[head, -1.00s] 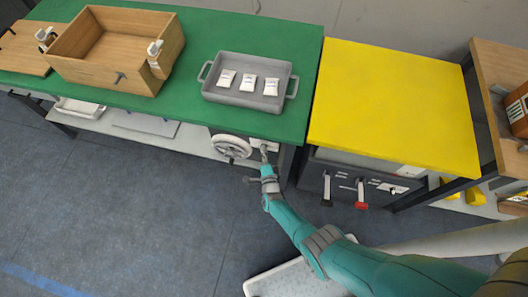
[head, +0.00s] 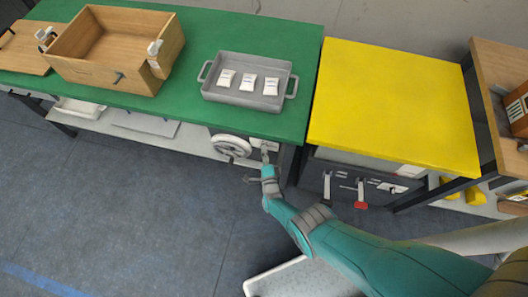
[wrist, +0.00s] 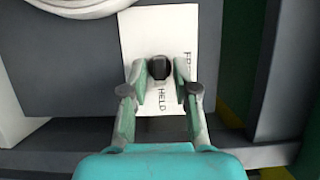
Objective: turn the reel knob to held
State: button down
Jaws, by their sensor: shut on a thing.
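The reel knob (wrist: 160,68) is small and dark and sits on a white label plate (wrist: 158,25) in the wrist view. The word HELD is printed just below the knob and a partly covered word, seemingly FREE, is to its right. My gripper (wrist: 160,78) has one finger on each side of the knob and is shut on it. I cannot tell clearly which word the knob points to. In the head view my gripper (head: 267,165) is at the front of the green bench, and it hides the knob there.
A pale handwheel (head: 231,146) is just left of my gripper under the green bench top (head: 200,120). A grey tray (head: 243,98) with white packets stands above. To the right, a panel with levers (head: 360,192) sits below the yellow top (head: 392,105).

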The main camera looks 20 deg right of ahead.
jog(key=shift+d, duration=0.1)
jog(key=c, duration=1.2)
grip_release()
jog(key=shift+s, duration=0.15)
jog(key=v, duration=1.1)
jog(key=shift+s+a, duration=0.25)
jog(key=shift+s, duration=0.1)
jog(key=shift+f, duration=0.1)
